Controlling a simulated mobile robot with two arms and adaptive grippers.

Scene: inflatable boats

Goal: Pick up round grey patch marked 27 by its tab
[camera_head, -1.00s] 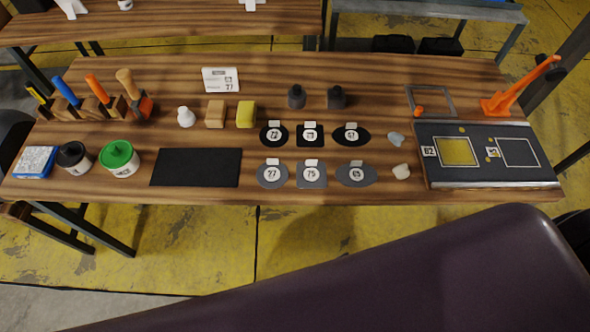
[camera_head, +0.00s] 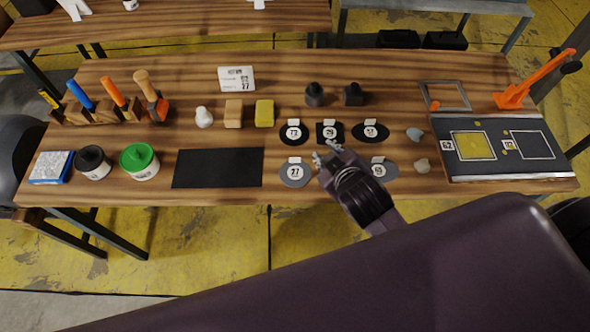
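The round grey patch marked 27 (camera_head: 295,174) lies flat on the wooden workbench, with its pale tab (camera_head: 294,160) at its far edge. My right gripper (camera_head: 325,153) is just to the right of this patch, apart from its tab as seen here. Its two fingers look spread, with nothing between them. It hides the square grey patch that lay beside 27, and partly covers the oval grey patch (camera_head: 385,170). My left gripper is not in view.
Black patches marked 72 (camera_head: 293,132), 79 (camera_head: 330,132) and a black oval one (camera_head: 370,131) lie just behind. A black mat (camera_head: 218,168) is to the left.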

